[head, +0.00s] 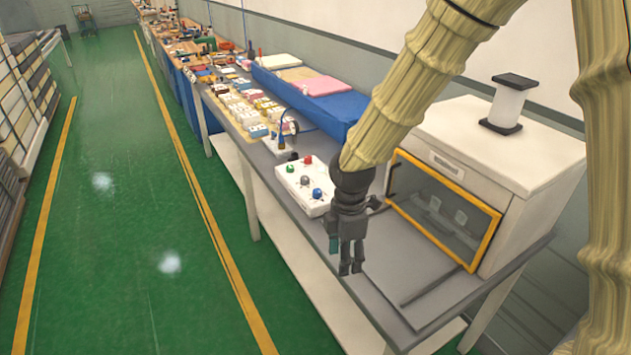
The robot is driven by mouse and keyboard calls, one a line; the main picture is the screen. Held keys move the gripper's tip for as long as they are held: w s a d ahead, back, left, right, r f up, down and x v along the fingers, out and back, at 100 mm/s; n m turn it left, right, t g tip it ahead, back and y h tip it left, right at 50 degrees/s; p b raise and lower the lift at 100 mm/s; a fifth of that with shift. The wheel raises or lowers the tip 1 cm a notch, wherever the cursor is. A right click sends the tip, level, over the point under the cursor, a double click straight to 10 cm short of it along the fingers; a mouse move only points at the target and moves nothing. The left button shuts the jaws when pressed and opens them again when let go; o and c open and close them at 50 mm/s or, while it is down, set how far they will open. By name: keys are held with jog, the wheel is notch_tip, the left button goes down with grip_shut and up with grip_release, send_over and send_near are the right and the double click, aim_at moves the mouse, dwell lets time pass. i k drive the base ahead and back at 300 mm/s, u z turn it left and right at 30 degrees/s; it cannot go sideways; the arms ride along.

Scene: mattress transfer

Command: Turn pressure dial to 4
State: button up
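A white control box (292,182) lies on the grey table. It carries small knobs: a red one (308,160), a green one (290,168), a grey one (304,181) and a blue one (317,193). I cannot tell which is the pressure dial, and no numbers or pointer marks are readable. My gripper (350,268) points down, in front of and to the right of the box in the picture, apart from the knobs. Its two fingertips look close together with nothing visible between them; the gap is too small to judge. My gripper and arm may cover the box's right edge.
A white machine (475,150) with an orange-framed window door stands on the table to the right, a spool (507,103) on top. The green floor (130,200) at left is clear.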

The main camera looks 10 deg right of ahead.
aim_at(317, 195)
jog(key=i, duration=1.2)
